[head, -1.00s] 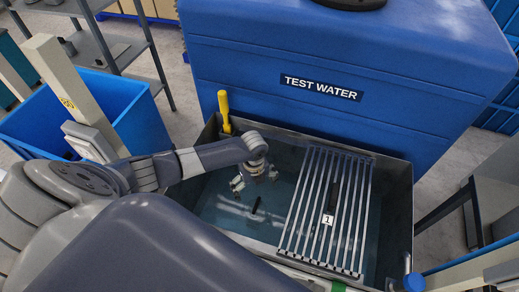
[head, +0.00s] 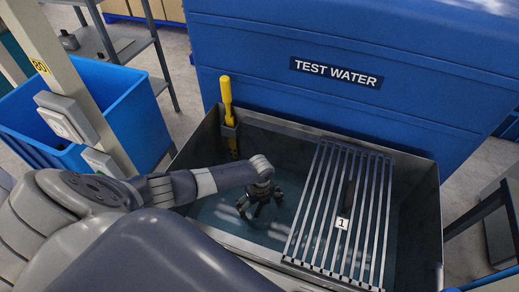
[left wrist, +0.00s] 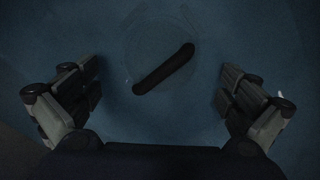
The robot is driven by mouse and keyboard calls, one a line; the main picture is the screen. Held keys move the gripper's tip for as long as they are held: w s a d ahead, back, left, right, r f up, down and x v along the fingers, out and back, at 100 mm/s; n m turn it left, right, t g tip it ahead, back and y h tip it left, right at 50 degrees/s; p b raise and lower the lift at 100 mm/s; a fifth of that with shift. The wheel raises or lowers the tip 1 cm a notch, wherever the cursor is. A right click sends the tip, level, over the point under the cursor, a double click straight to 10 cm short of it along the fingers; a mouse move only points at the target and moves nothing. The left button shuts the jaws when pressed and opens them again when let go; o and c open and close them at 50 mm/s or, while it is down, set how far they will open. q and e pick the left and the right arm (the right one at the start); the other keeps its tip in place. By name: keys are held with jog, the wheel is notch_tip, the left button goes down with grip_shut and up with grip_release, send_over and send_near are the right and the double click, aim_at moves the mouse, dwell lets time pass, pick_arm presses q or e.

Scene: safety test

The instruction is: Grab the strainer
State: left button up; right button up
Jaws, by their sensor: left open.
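A dark bar-like handle (left wrist: 164,69) lies slantwise across a faint round outline (left wrist: 140,40) in the left wrist view; this looks like the strainer in the basin. My left gripper (head: 260,208) is open and empty, low inside the basin. Its two fingers (left wrist: 160,92) stand to either side of the handle, with a gap on both sides. In the head view the gripper hides the handle. Whether the fingers reach the water is unclear.
The grey basin (head: 418,185) holds bluish water. A metal bar rack (head: 362,215) with a tag "1" spans its right part. A yellow-handled tool (head: 226,97) stands at its back left corner. A blue "TEST WATER" tank (head: 430,110) stands behind; a blue bin (head: 140,125) is left.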

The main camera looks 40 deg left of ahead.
pick_arm(q)
jog(key=shift+w+a+f+b, duration=0.1)
jog(key=shift+f+b, duration=0.15)
jog(key=shift+f, duration=1.1)
jog(key=shift+w+a+f+b, duration=0.1)
jog(key=shift+f+b, duration=0.1)
jog(key=shift+f, duration=1.15)
jog(key=c, duration=1.2)
